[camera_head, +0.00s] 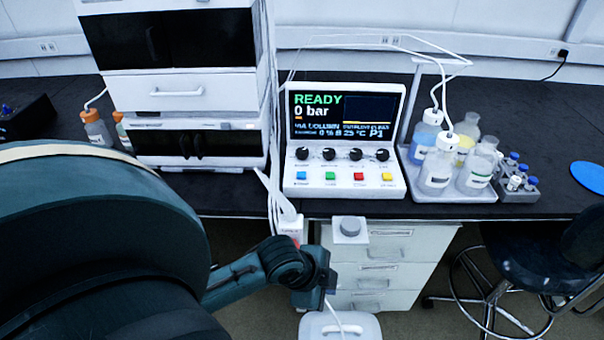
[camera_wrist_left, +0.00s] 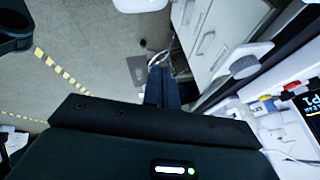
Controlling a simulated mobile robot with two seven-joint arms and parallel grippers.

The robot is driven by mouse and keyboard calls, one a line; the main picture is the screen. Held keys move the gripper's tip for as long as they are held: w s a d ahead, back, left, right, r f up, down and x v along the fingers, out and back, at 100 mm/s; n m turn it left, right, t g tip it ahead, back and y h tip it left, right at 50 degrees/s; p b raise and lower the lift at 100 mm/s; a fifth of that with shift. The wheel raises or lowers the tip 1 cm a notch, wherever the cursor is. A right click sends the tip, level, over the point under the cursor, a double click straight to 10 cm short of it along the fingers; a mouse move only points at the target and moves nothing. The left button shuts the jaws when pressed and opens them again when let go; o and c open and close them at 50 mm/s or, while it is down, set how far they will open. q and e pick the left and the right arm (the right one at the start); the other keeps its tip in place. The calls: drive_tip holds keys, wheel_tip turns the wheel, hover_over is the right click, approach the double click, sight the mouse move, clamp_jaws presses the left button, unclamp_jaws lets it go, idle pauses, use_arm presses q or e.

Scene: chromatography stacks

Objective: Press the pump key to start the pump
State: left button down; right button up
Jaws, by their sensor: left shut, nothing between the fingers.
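The white pump unit (camera_head: 345,180) stands on the bench; its screen (camera_head: 345,117) reads READY, 0 bar and P1. Along its front are a blue key (camera_head: 301,176), a green key (camera_head: 330,176), a red key (camera_head: 359,176) and a yellow key (camera_head: 387,177). Their labels are too small to read. My left gripper (camera_wrist_left: 158,74) is shut and empty in the left wrist view, apart from the keys. In the head view the left arm ends below the bench edge, before the drawers; its fingers are hard to make out. My right gripper is not in view.
A grey round knob on a white box (camera_head: 350,229) juts from the bench front, below the pump unit. A bottle tray (camera_head: 452,196) stands to the right, instrument stacks (camera_head: 190,85) to the left. A stool (camera_head: 540,260) stands at lower right.

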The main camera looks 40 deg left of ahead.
sight(298, 176)
use_arm(q)
drive_tip(key=w+a+r+m+t, duration=0.1)
drive_tip(key=w+a+r+m, duration=0.3)
drive_tip(key=w+a+m, duration=0.75)
drive_tip(key=w+a+r+m+t, duration=0.1)
drive_tip(key=w+a+r+m, duration=0.1)
drive_tip(key=w+a+r, duration=0.2)
drive_tip(key=w+a+r+m+t+y, duration=0.1)
drive_tip(key=w+a+r, duration=0.3)
drive_tip(key=a, duration=0.6)
wheel_tip(298, 176, up, 2)
drive_tip(key=shift+r+m+t, duration=0.25)
drive_tip(key=shift+m+t, duration=0.25)
drive_tip(key=shift+m, duration=0.25)
